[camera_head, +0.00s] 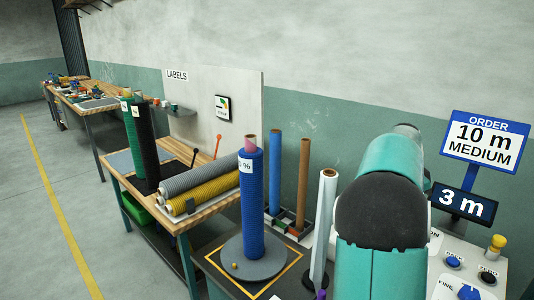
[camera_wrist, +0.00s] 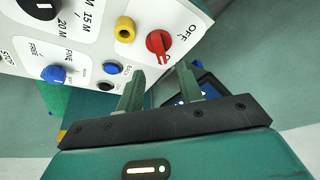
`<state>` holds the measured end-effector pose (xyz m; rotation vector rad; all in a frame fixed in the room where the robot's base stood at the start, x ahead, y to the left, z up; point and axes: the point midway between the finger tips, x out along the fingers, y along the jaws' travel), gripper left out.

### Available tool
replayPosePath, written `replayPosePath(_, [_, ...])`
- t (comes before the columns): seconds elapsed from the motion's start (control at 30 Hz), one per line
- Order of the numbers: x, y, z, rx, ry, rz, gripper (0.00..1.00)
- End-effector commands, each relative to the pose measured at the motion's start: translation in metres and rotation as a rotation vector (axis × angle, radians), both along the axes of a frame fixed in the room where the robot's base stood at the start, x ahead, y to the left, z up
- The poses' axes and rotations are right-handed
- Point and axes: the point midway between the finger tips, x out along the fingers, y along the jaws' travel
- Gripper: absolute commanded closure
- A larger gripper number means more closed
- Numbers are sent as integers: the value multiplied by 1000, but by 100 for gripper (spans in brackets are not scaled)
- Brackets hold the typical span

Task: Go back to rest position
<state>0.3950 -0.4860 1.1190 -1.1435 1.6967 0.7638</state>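My gripper (camera_wrist: 160,95) shows in the wrist view with its two fingers apart and nothing between them. It is in front of a white control panel (camera_wrist: 85,45) with a red OFF switch (camera_wrist: 159,42), a yellow knob (camera_wrist: 125,29) and blue and black knobs. I cannot tell whether a finger touches the panel. In the head view my teal arm (camera_head: 383,220) rises at the right and hides part of the panel; the gripper itself is hidden there.
A blue net roll (camera_head: 251,205) stands on a grey round plate (camera_head: 255,262). Blue and brown tubes and a white roll (camera_head: 322,225) stand beside it. An order sign (camera_head: 485,142) and a "3 m" display (camera_head: 463,202) are at the right. The floor (camera_head: 40,230) at the left is clear.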

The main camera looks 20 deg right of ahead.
Motion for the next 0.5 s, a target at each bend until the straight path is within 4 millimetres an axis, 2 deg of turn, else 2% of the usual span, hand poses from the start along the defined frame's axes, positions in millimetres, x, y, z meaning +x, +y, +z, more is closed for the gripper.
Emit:
replayPosePath(0.17, [2, 7, 2, 8, -8, 26, 64])
replayPosePath(0.27, [7, 31, 7, 36, -30, 107, 64])
replayPosePath(0.37, [14, 72, 14, 78, -60, 253, 64])
replayPosePath(0.5, [21, 144, 24, 125, -102, 508, 64])
